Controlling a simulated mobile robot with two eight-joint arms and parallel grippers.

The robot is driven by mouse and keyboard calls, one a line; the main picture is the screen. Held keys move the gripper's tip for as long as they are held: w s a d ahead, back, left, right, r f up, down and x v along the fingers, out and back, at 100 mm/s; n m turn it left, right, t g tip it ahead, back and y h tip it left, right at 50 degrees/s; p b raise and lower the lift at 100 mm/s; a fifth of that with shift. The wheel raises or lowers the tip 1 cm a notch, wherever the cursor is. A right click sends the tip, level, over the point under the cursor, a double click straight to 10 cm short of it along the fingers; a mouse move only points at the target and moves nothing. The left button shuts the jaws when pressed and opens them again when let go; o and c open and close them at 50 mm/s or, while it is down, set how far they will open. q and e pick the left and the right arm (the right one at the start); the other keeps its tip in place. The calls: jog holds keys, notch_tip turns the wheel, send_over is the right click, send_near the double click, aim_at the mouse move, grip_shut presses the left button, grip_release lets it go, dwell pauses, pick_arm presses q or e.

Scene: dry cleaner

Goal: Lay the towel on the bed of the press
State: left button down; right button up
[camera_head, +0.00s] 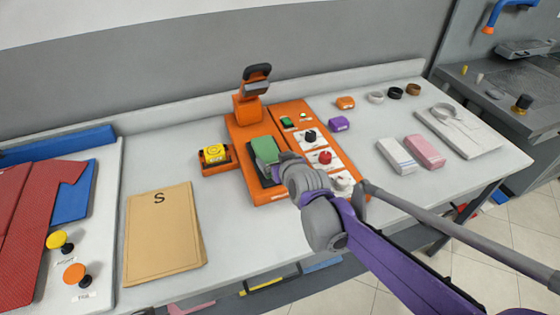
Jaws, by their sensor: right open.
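The orange press (240,124) stands in the middle of the table, with its head raised at the back. Its dark bed (254,172) is partly covered by a green folded cloth, seemingly the towel (264,148). My right gripper (283,162) is open at the right edge of the green towel; whether it touches the towel is hard to tell. The gripper and wrist hide the near right part of the bed. A white towel with a blue stripe (396,156) and a pink towel (425,151) lie to the right. My left gripper is not in view.
A yellow device on an orange base (214,156) stands left of the press. A panel with knobs (318,150) adjoins its right. A tan folder marked S (162,235) lies front left. A folded white shirt (458,130) lies far right. My right arm crosses the front right.

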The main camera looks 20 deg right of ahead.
jog(key=s+f+g, duration=0.2)
jog(key=s+f, duration=0.1)
jog(key=s, duration=0.6)
jog(key=s+f+g, duration=0.2)
jog(key=s+f, duration=0.1)
jog(key=s, duration=0.7)
jog(key=s+f+g, duration=0.3)
jog(key=s, duration=0.7)
jog(key=shift+f, duration=0.25)
jog(key=shift+d, duration=0.1)
jog(key=r+p, duration=0.2)
jog(key=shift+w+r, duration=0.3)
jog(key=shift+r, duration=0.1)
